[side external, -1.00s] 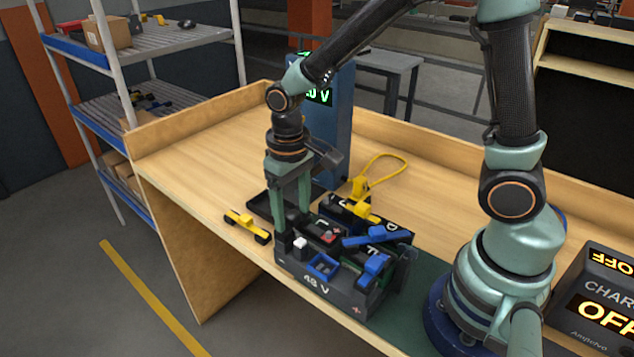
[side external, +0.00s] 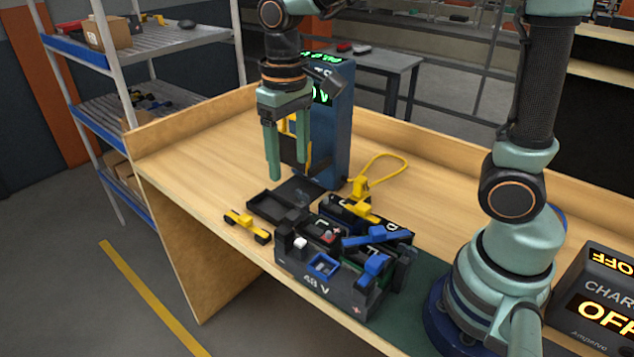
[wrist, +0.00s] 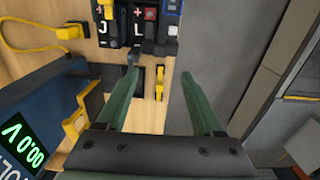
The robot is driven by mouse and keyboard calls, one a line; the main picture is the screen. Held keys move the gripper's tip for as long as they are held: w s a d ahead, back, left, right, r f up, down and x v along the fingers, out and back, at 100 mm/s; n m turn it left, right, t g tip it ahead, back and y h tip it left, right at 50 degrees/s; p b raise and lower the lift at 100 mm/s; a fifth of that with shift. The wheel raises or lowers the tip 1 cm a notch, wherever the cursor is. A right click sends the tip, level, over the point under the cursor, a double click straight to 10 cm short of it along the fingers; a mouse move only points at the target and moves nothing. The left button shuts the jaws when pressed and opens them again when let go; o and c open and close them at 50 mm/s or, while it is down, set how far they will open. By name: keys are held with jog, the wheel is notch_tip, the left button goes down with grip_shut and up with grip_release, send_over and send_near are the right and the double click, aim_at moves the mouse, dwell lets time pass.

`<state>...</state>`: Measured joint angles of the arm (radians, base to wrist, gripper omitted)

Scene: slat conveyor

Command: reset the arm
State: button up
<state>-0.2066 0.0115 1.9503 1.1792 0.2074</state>
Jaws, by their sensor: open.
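My gripper (side external: 287,168) is open and empty, pointing down in the air above the bench, behind and left of the 48 V battery box. In the wrist view its two green fingers (wrist: 160,74) stand wide apart with nothing held between them. The dark battery box (side external: 318,290) holds black modules and blue parts, with a blue bar (side external: 376,237) across its top. In the wrist view, part of the box's modules (wrist: 140,25) shows beyond the fingertips.
A black tray (side external: 262,207) and a yellow-and-black piece (side external: 247,226) lie on the bench. A blue meter (side external: 335,125) with a green display stands close behind my gripper; it also shows in the wrist view (wrist: 35,120). A yellow cable (side external: 372,168) loops nearby. The bench's left side is clear.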

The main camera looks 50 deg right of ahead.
jog(key=shift+r, duration=0.45)
jog(key=s+d+r+t, duration=0.2)
jog(key=s+d+t, duration=0.3)
jog(key=s+d, duration=0.1)
jog(key=shift+s+d+r+t, duration=0.15)
jog(key=shift+d+r+t, duration=0.15)
jog(key=shift+d, duration=0.35)
